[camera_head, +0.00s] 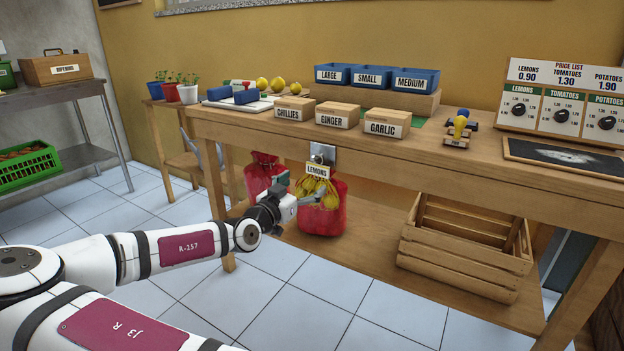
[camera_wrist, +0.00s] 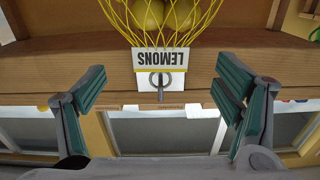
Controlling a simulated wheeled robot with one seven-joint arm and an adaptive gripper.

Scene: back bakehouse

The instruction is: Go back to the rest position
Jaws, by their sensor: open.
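My gripper (camera_head: 302,189) is open at the end of my outstretched arm, in front of the table's front edge. In the wrist view my gripper's two fingers (camera_wrist: 160,90) stand wide apart with nothing between their pads. A yellow net of lemons (camera_head: 317,186) with a LEMONS label hangs from a metal hook plate (camera_head: 322,153) on the table front. The net also shows at the top of the wrist view (camera_wrist: 165,15), with its label upside down and a ring below it in the picture. My fingers overlap the net in the head view; I cannot tell whether they touch it.
The wooden table (camera_head: 470,160) holds labelled boxes, blue bins and a price board (camera_head: 565,97). Red sacks (camera_head: 322,222) stand on its lower shelf behind my gripper. A wooden crate (camera_head: 465,245) lies to the right. Tiled floor is free at left front.

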